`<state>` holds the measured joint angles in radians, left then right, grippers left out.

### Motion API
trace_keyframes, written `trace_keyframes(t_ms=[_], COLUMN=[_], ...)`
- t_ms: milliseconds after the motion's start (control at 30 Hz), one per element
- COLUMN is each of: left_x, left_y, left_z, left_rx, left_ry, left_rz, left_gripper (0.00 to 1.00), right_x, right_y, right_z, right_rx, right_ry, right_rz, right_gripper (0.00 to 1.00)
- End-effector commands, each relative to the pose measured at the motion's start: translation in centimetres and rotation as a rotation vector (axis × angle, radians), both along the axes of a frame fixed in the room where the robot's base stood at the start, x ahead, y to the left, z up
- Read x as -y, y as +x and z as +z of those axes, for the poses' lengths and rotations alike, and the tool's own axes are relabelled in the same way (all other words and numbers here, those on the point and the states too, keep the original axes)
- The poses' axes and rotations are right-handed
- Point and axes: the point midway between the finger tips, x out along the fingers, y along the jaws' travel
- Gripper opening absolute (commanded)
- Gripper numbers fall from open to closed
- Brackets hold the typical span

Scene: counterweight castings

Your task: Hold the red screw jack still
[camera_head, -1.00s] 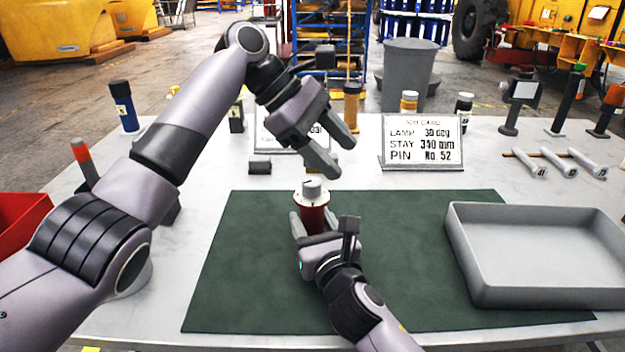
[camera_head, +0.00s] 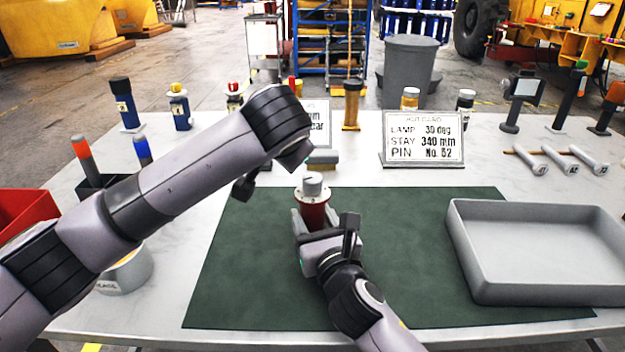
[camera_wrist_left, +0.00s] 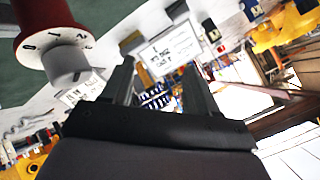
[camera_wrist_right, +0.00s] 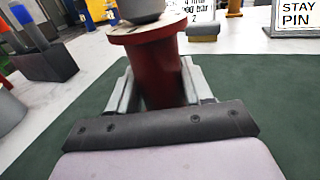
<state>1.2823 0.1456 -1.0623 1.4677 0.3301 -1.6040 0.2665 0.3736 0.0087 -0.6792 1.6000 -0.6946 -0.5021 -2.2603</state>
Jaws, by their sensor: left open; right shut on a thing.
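The red screw jack (camera_head: 313,212) stands upright on the green mat (camera_head: 420,260), with a white numbered collar and a grey knob on top. My right gripper (camera_head: 316,226) is shut on its red body from the near side; the right wrist view shows the jaws on either side of the red body (camera_wrist_right: 160,72). My left arm reaches across behind the jack's left side, and its gripper is mostly hidden in the head view. In the left wrist view my left gripper (camera_wrist_left: 158,85) is open and empty, with the jack (camera_wrist_left: 52,28) at upper left, apart from the fingers.
A grey tray (camera_head: 462,262) stands on the right of the mat. A red bin (camera_head: 22,212) and a dark holder (camera_head: 95,187) sit at left.

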Motion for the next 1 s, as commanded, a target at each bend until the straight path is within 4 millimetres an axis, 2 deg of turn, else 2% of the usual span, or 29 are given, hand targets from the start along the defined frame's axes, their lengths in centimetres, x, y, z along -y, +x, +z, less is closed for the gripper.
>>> trace_keyframes(t_ms=[267, 467, 667, 1000], left_x=[-0.3, 0.1, 0.7, 1.8], left_y=[-1.6, -3.6, -6.2, -11.9], left_z=[-0.8, -1.5, -2.3, -3.7], left_rx=[0.141, 0.228, 0.307, 0.437], left_ry=[0.521, 0.907, 1.296, 1.928], left_rz=[-0.304, -0.500, -0.670, -0.879], left_gripper=[0.59, 0.59, 0.59, 0.59], right_x=[0.1, 0.1, 0.2, 0.2], right_y=[0.1, 0.1, 0.1, 0.1], right_z=[-0.2, -0.2, -0.2, -0.1], right_rx=[-0.003, -0.003, -0.003, -0.002], right_ry=[-0.003, -0.003, -0.003, -0.003], right_rz=[-0.004, -0.004, -0.004, -0.004], right_gripper=[0.00, 0.00, 0.00, 0.00])
